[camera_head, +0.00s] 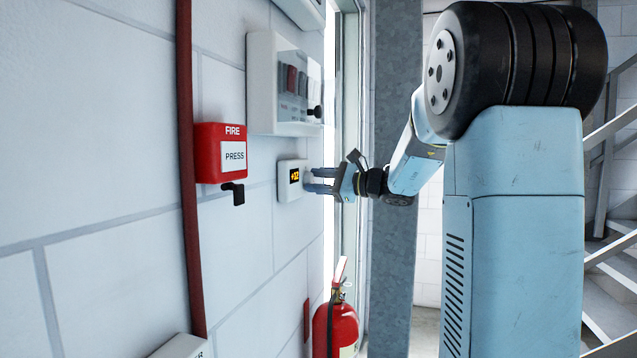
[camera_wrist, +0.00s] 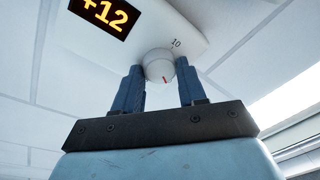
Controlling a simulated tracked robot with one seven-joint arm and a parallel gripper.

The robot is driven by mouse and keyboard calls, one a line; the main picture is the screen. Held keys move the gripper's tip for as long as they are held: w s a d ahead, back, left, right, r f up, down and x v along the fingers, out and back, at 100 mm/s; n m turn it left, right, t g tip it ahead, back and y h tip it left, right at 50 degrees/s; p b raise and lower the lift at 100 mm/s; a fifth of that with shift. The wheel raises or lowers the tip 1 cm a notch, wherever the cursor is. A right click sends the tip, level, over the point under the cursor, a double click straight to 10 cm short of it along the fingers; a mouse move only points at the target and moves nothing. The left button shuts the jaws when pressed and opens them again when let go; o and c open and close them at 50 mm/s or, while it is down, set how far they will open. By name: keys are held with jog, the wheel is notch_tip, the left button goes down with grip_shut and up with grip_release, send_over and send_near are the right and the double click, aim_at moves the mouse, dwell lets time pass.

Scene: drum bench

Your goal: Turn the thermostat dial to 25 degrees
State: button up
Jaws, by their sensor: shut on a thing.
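The thermostat (camera_head: 288,193) is a small white box on the white block wall, with an orange lit display. In the wrist view the display (camera_wrist: 106,14) reads +12.
A red fire call box (camera_head: 221,152) is left of the thermostat. A white switch panel (camera_head: 284,84) with a clear cover juts out just above it. A red fire extinguisher (camera_head: 336,328) stands below, and a grey steel column (camera_head: 394,290) is to the right. A red pipe (camera_head: 186,180) runs down the wall.

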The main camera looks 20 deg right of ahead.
jog(key=m, duration=0.5)
jog(key=shift+m+g, duration=0.3)
jog(key=m, duration=0.5)
jog(key=shift+r+g, duration=0.1)
jog(key=shift+g, duration=0.3)
dwell(0.4)
jog(key=o, duration=1.1)
jog(key=shift+c, duration=0.2)
jog(key=shift+d, duration=0.1)
jog(key=v, duration=1.3)
jog(key=shift+s+d+r, duration=0.15)
jog(key=shift+s+d, duration=0.05)
jog(key=shift+s, duration=0.1)
